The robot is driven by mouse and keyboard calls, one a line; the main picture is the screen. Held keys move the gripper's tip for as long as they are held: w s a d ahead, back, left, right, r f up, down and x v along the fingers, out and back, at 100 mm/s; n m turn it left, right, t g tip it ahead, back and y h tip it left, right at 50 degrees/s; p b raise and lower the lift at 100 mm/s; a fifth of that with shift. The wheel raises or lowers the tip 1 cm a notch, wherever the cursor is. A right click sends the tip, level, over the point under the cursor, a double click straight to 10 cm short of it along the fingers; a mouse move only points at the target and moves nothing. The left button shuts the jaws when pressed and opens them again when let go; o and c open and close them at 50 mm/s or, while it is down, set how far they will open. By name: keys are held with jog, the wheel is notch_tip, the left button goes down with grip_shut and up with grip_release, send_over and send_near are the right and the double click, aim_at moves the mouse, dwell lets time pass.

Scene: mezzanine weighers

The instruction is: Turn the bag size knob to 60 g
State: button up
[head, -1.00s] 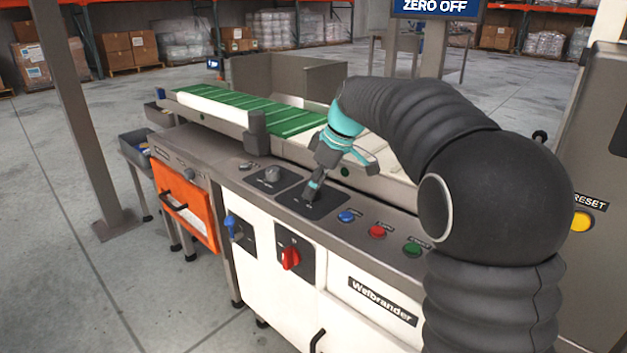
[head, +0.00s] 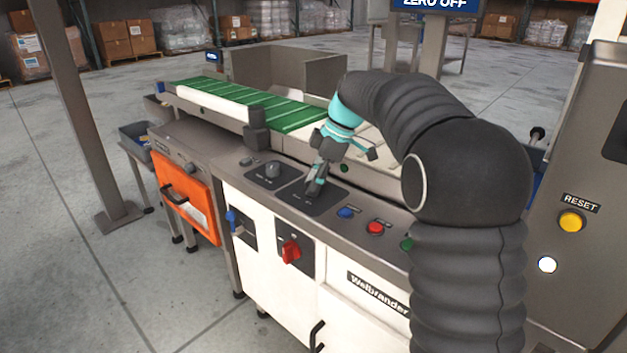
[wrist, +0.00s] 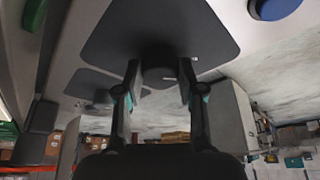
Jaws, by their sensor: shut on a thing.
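My gripper (head: 314,187) reaches down onto the right dark dial plate (head: 329,205) on the machine's sloped top. In the wrist view, the two fingers of my gripper (wrist: 160,77) stand on either side of a dark round knob (wrist: 158,66) and are shut on it. In the head view the fingers mostly hide this knob. The plate's lettering and scale are too small to read, so the knob's setting cannot be told. A second grey knob (head: 273,169) stands on the neighbouring plate to the left, clear of my gripper.
Blue (head: 346,212), red (head: 375,228) and green buttons sit right of the plate. A red rotary switch (head: 291,251) and a blue handle are on the front. The green conveyor (head: 265,107) runs behind. A yellow RESET button (head: 571,221) is on the right cabinet.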

jog(key=o, duration=1.1)
jog(key=shift+o, duration=0.2)
jog(key=v, duration=1.2)
